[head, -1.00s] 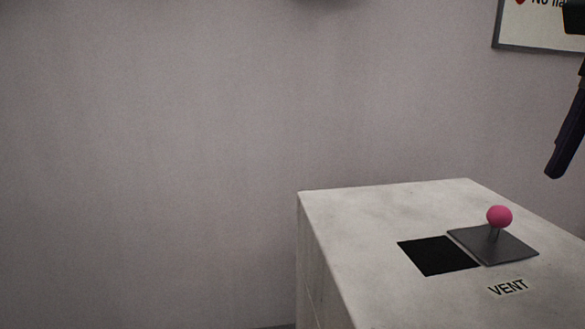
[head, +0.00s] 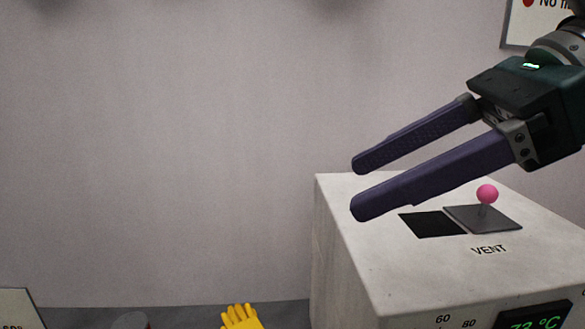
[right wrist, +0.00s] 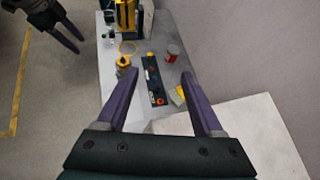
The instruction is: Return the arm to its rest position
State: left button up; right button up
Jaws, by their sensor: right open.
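My right gripper (head: 362,186) reaches in from the right in the head view. Its two purple fingers are apart with nothing between them. They point left, and in the picture they overlap the far left part of the top of the pale VENT cabinet (head: 345,255). The right wrist view also shows its open fingers (right wrist: 160,77). My left gripper (right wrist: 80,45) shows small at the upper left of the right wrist view, away from the bench. It is too small to tell whether it is open or shut.
A pink-knobbed lever (head: 487,194) stands on the cabinet, beside a black square (head: 433,224). A yellow glove (head: 240,317) is left of the cabinet. In the right wrist view, a red can (right wrist: 171,54) and several other items stand on the bench.

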jog(key=a+r+m+t+y, duration=0.5)
jog(key=r+m+t+y, duration=0.3)
jog(key=r+m, duration=0.45)
jog(key=w+d+f+m+t+h, duration=0.2)
jog(key=d+f+m+t+h, duration=0.2)
jog(key=d+m+h, duration=0.55)
jog(key=w+d+f+m+t+h, duration=0.3)
jog(key=m+h, duration=0.4)
jog(key=m, duration=0.8)
jog(key=s+d+f+m+g+h, duration=0.2)
jog(key=s+f+m, duration=0.15)
jog(key=f, duration=0.35)
jog(key=s+d+f+m+g+h, duration=0.1)
jog(key=s+d+f+m+g, duration=0.1)
jog(key=f+m+g, duration=0.3)
jog(key=s+f+m+g, duration=0.4)
jog(key=s+f+g, duration=0.2)
jog(key=s+f, duration=0.8)
jog(key=s+r+p, duration=0.2)
jog(key=r+p, duration=1.2)
jog(key=s+r+g+p, duration=0.1)
jog(key=s+r+p, duration=0.1)
jog(key=r+p, duration=1.2)
jog(key=shift+s+a+r+g+y, duration=0.15)
jog(key=shift+s+a+g+y, duration=0.15)
jog(key=shift+a+y, duration=0.15)
